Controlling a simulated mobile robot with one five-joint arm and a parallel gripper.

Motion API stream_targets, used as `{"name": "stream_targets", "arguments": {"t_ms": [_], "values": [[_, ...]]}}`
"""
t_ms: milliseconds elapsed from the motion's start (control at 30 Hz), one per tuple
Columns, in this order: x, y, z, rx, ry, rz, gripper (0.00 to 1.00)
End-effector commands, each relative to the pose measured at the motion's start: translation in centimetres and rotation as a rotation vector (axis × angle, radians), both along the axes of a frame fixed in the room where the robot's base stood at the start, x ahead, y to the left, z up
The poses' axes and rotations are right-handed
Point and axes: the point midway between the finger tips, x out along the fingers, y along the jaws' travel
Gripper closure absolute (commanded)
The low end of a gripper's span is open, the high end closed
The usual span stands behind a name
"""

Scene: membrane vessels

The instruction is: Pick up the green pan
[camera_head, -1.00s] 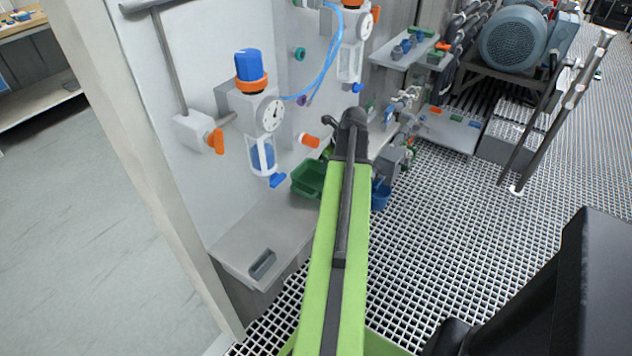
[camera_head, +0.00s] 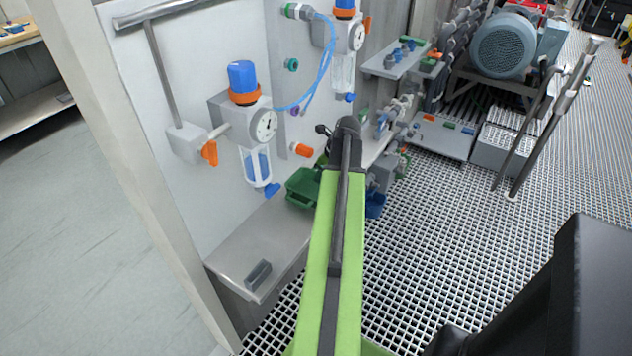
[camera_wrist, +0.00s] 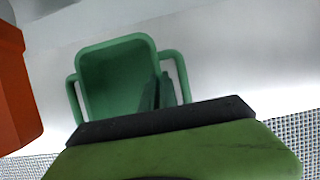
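The green pan (camera_head: 302,188) sits on the grey ledge along the wall, just left of my arm's far end in the head view; my arm hides its right part. In the wrist view the pan (camera_wrist: 115,68) is an open green tray with a loop handle on each side. My gripper is at the far end of my green arm, near the pan, but my arm hides its fingers in the head view. In the wrist view a black and green part of my arm covers the bottom, and the fingers are not clearly distinguishable.
Gauge units with blue caps (camera_head: 243,77) and orange valves (camera_head: 209,152) project from the wall above the ledge (camera_head: 262,240). A blue container (camera_head: 376,206) shows right of my arm. The grating floor (camera_head: 430,250) to the right is largely clear. A motor (camera_head: 505,45) stands farther back.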

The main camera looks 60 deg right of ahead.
Motion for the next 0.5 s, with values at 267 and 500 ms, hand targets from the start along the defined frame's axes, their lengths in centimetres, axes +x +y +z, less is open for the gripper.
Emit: {"name": "stream_targets", "arguments": {"t_ms": [267,500], "values": [[0.0,0.0,3.9,0.002,0.000,0.000,1.00],[-2.1,-4.0,7.2,0.003,0.000,-0.002,1.00]]}}
